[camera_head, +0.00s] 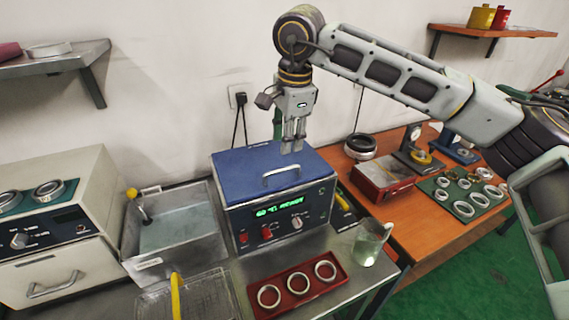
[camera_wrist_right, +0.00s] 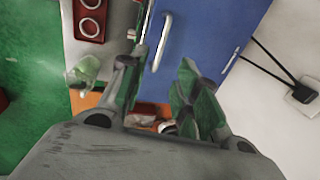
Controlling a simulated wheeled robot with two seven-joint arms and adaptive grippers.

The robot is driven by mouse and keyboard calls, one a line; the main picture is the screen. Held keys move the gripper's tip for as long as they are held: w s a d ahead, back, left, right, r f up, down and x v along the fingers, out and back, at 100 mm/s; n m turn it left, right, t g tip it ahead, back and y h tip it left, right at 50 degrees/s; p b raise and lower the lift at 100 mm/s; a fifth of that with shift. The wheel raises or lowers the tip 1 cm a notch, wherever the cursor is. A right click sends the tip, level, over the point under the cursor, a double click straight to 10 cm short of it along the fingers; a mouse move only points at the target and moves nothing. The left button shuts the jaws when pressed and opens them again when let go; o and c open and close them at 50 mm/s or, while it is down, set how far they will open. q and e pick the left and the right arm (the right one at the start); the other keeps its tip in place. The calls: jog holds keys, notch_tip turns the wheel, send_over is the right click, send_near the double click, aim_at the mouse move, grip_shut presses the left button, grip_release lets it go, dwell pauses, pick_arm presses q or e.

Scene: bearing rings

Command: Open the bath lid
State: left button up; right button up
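The bath is a box with a dark front panel (camera_head: 282,222) showing a green display, red switches and a knob. Its blue lid (camera_head: 240,176) lies shut on top, with a pale metal bar handle (camera_head: 283,174) near the front edge. In the right wrist view the blue lid (camera_wrist_right: 215,35) and the handle (camera_wrist_right: 162,42) lie beyond my fingers. My right gripper (camera_head: 292,148) points down above the lid, behind the handle in the head view. In the wrist view its two fingers (camera_wrist_right: 160,65) stand apart with nothing between them. My left gripper is not in view.
A red tray (camera_head: 250,291) with metal rings lies in front of the bath, and a glass beaker (camera_head: 370,246) stands right of it. A metal sink (camera_head: 203,242) adjoins on the left. A wall shelf (camera_head: 72,59) is at upper left. The wall socket (camera_head: 238,95) and cable are behind.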

aim_at(284, 169)
jog(key=shift+w+a+f, duration=0.1)
jog(key=shift+w+f, duration=0.15)
jog(key=shift+f, duration=1.3)
jog(key=shift+w+a+f, duration=0.15)
jog(key=shift+w+f, duration=0.15)
jog(key=shift+f, duration=1.2)
jog(key=shift+w+a+f, duration=0.1)
jog(key=shift+w+f, duration=0.15)
jog(key=shift+f, duration=1.3)
